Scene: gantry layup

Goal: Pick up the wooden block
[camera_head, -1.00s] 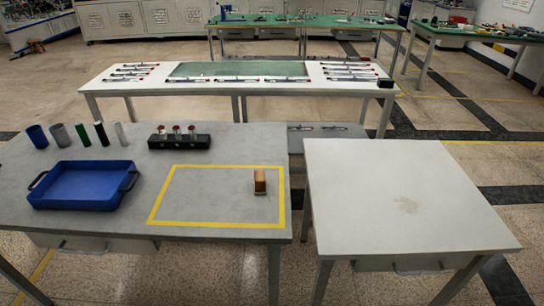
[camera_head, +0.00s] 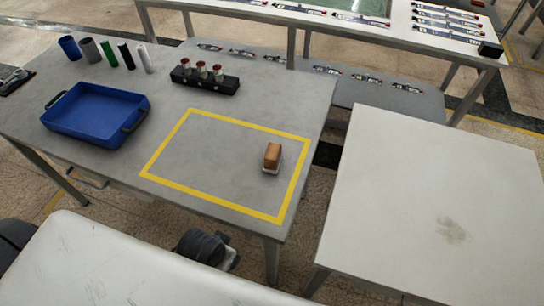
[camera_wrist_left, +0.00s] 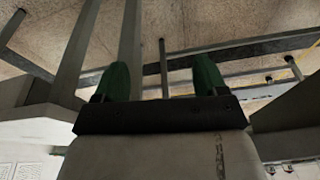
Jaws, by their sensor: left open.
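The wooden block (camera_head: 272,155) is brown with a pale base. It stands on the grey table (camera_head: 215,205), inside the yellow taped outline, near its right side. My left gripper (camera_wrist_left: 160,82) shows in the left wrist view with two green fingers spread apart and nothing between them. That view shows table legs and floor, not the block. The head view shows neither gripper; a dark rounded part at its bottom middle cannot be told clearly.
A blue tray (camera_head: 97,113) with handles stands left on the same table. Several cylinders (camera_head: 108,54) and a black rack (camera_head: 205,78) with red-topped items are behind it. A bare white table (camera_head: 430,200) stands to the right. The taped area is otherwise clear.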

